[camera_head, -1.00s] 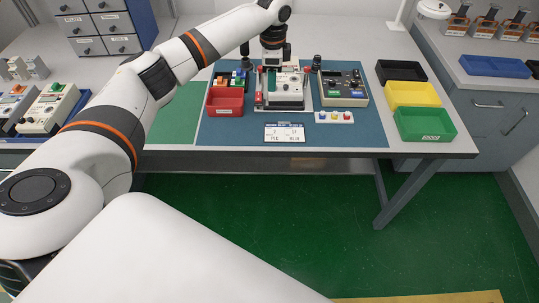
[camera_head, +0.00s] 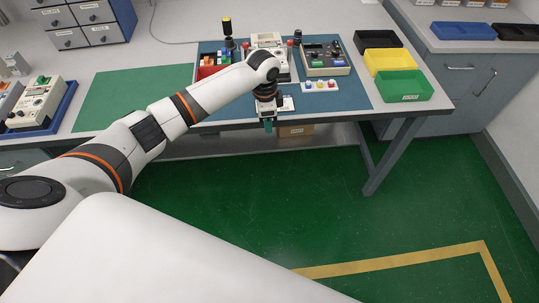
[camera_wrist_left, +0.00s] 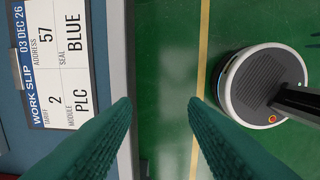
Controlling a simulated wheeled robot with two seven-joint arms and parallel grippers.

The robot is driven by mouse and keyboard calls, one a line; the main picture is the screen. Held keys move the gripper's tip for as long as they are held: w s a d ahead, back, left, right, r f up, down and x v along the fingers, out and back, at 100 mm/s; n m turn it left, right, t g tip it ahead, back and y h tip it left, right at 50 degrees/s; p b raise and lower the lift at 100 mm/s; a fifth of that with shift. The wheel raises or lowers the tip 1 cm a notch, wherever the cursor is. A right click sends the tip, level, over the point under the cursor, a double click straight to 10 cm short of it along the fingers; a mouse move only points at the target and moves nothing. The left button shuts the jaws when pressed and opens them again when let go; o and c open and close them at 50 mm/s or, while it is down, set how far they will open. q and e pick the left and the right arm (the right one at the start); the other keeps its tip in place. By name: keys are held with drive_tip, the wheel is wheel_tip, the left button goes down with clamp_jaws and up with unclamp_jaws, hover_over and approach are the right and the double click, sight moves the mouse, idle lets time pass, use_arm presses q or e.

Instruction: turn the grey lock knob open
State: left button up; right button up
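The meter (camera_head: 267,40) stands at the back of the blue mat, and my left arm hides its lower part. I cannot make out a grey lock knob in either view. My left gripper (camera_head: 268,125) points down at the front edge of the table, well in front of the meter. In the left wrist view its two teal fingers (camera_wrist_left: 160,103) are apart, with nothing between them. My right gripper is not in view.
The work slip (camera_wrist_left: 62,65) lies beside the table edge (camera_wrist_left: 122,60). A red bin (camera_head: 207,71) is left of the meter; a control box (camera_head: 325,60) is right. Black (camera_head: 378,39), yellow (camera_head: 388,62) and green (camera_head: 403,86) bins stand further right. The green mat (camera_head: 130,95) is clear.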

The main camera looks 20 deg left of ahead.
use_arm(q)
drive_tip(key=s+d+f+n, duration=0.1)
drive_tip(key=s+d+f, duration=0.3)
drive_tip(key=f, duration=0.3)
drive_tip(key=shift+s+d+t+h, duration=0.15)
drive_tip(key=shift+s+t+h, duration=0.2)
drive_tip(key=shift+s, duration=0.3)
drive_tip(key=s+a+f+n, duration=0.25)
drive_tip(key=s+f, duration=0.55)
drive_tip(key=f, duration=0.5)
drive_tip(key=s+a+f+n, duration=0.1)
drive_tip(key=s+f+n, duration=0.45)
drive_tip(key=f, duration=0.75)
drive_tip(key=s+f, duration=0.3)
drive_tip(key=s, duration=0.7)
drive_tip(key=s+f, duration=0.4)
drive_tip(key=s, duration=0.6)
drive_tip(key=s+f+y, duration=0.1)
drive_tip(key=s+f, duration=0.2)
drive_tip(key=s, duration=0.7)
drive_tip(key=shift+s+d+f, duration=0.3)
drive_tip(key=shift+c, duration=0.2)
